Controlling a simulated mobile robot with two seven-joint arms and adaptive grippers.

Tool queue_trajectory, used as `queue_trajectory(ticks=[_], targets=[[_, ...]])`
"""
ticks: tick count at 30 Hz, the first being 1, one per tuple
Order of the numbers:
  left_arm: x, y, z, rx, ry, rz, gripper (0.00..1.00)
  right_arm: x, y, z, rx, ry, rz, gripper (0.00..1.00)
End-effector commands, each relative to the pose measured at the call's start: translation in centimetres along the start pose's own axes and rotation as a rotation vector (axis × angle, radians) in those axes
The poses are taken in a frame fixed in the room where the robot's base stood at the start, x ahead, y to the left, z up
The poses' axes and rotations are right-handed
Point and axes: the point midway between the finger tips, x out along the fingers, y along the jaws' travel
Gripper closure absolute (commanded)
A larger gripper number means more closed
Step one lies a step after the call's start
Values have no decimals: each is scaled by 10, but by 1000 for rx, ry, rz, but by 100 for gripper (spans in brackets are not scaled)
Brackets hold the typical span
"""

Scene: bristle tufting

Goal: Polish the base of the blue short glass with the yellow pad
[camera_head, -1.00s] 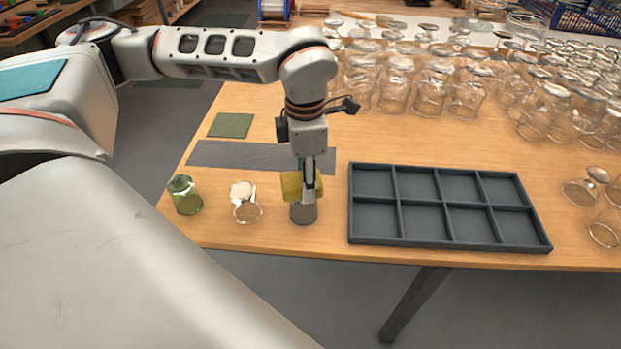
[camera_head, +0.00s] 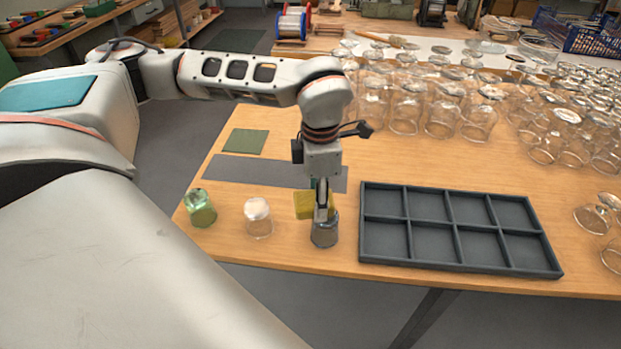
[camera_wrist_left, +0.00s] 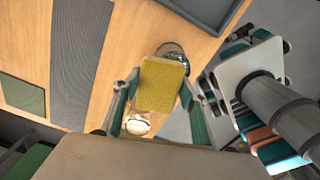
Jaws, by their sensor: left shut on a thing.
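My left gripper (camera_head: 321,212) points down and is shut on the yellow pad (camera_head: 304,204). The left wrist view shows the pad (camera_wrist_left: 160,85) flat between its two fingers. Directly below stands a short bluish-grey glass (camera_head: 325,234), upside down near the table's front edge. In the left wrist view the glass (camera_wrist_left: 173,49) is mostly covered by the pad, only its far rim showing. The pad is at or just over the glass's upturned base; I cannot tell whether they touch. My right gripper is in neither view.
Left of the blue glass stand a clear glass with a white top (camera_head: 258,220) and a green glass (camera_head: 200,208). Behind lie a grey mat (camera_head: 240,171) and a green pad (camera_head: 245,141). An empty compartment tray (camera_head: 460,228) is close on the right. Many clear glasses (camera_head: 440,118) fill the back right.

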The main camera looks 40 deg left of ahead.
Motion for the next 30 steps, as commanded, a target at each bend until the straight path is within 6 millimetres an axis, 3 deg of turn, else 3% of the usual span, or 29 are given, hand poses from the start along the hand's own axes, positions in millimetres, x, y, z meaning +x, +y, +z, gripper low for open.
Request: queue_trajectory(ticks=[18,30], targets=[[-1,-22,25,1,2,-2,75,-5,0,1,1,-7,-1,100],[-7,-22,26,0,-1,0,75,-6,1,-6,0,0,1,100]])
